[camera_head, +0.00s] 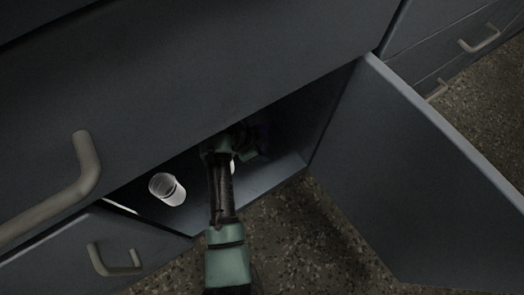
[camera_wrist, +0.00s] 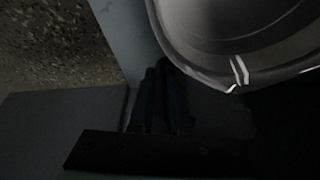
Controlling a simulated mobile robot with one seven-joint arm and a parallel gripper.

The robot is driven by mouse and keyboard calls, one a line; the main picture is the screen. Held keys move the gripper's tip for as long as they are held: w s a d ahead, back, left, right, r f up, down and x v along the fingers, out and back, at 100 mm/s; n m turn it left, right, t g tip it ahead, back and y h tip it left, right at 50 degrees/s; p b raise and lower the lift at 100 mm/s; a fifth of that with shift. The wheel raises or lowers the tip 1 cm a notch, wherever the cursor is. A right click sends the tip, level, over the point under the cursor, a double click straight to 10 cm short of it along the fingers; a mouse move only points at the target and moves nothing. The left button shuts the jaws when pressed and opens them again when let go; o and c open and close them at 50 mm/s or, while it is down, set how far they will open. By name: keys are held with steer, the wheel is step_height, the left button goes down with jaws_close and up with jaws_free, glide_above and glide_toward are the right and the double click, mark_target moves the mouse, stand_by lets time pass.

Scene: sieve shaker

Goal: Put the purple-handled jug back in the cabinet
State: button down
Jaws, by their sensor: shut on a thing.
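My gripper (camera_head: 243,142) reaches into the open cabinet (camera_head: 283,173), just above its floor. It is shut on the jug (camera_head: 233,167), of which only a small pale patch shows past my arm in the head view. In the wrist view the jug (camera_wrist: 235,45) fills the upper right as a large grey curved body with a rim and a bright streak. Its purple handle is hidden in both views. I cannot tell whether the jug touches the cabinet floor.
A white cup-like container (camera_head: 167,189) stands in the cabinet left of my arm. The cabinet door (camera_head: 425,170) is open on the right. A drawer front (camera_head: 190,75) overhangs the opening. A handle (camera_head: 88,165) juts out at left. Speckled floor (camera_head: 320,245) is clear in front.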

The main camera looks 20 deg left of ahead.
steer(key=c, duration=0.9)
jaws_free()
steer(key=shift+f, duration=0.1)
steer(key=p+v, duration=0.6)
steer(key=v, duration=0.1)
steer(key=shift+s+a+r, duration=0.1)
steer(key=shift+a+r, duration=0.05)
steer(key=shift+r, duration=0.15)
